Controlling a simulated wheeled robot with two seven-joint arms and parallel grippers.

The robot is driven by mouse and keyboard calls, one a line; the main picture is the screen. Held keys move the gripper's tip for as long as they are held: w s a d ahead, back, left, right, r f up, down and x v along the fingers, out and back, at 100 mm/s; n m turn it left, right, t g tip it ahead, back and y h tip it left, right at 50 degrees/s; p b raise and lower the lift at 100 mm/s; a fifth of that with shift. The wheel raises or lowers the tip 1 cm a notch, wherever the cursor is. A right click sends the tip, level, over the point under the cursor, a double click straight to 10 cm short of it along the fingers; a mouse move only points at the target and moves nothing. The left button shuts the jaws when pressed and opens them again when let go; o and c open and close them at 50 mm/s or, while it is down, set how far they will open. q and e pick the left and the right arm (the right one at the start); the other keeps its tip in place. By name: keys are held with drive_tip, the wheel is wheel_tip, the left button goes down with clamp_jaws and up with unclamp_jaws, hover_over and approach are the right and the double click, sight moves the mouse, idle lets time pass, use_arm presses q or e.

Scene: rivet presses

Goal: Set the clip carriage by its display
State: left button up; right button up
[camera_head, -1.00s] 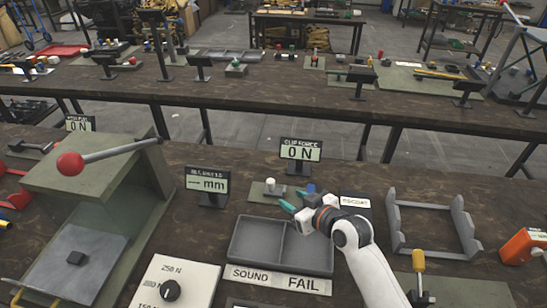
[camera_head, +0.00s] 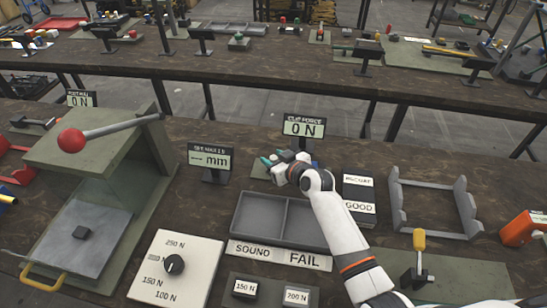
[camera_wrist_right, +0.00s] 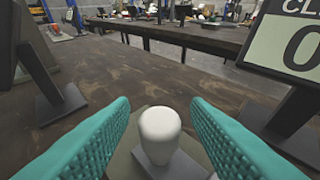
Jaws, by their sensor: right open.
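The clip carriage shows in the right wrist view as an upright white knob (camera_wrist_right: 160,135) on a small grey block (camera_wrist_right: 165,165). My right gripper (camera_wrist_right: 160,108) is open, with one teal finger on each side of the knob and a gap visible on both sides. In the head view the right gripper (camera_head: 268,162) is over the carriage's small green plate (camera_head: 258,170) and hides most of it. The clip force display (camera_head: 304,127) behind it reads 0 N. My left gripper is not in view.
A second small display (camera_head: 210,160) shows dashes and mm, left of the gripper. In front are a two-compartment grey tray (camera_head: 236,228), SOUND and FAIL labels and a dial panel (camera_head: 186,258). A lever press (camera_head: 95,165) stands left, a grey cradle (camera_head: 428,232) right.

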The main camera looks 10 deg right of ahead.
drive_tip(key=shift+w+a+f, duration=0.1)
drive_tip(key=shift+w+a, duration=0.05)
drive_tip(key=shift+w, duration=0.1)
clamp_jaws()
drive_tip(key=shift+s+d, duration=0.35)
drive_tip(key=shift+d, duration=0.4)
drive_tip(key=shift+s+d, duration=0.3)
drive_tip(key=shift+d, duration=0.4)
unclamp_jaws()
drive_tip(key=shift+a, duration=0.1)
drive_tip(key=b+v, duration=0.1)
drive_tip(key=v, duration=1.1)
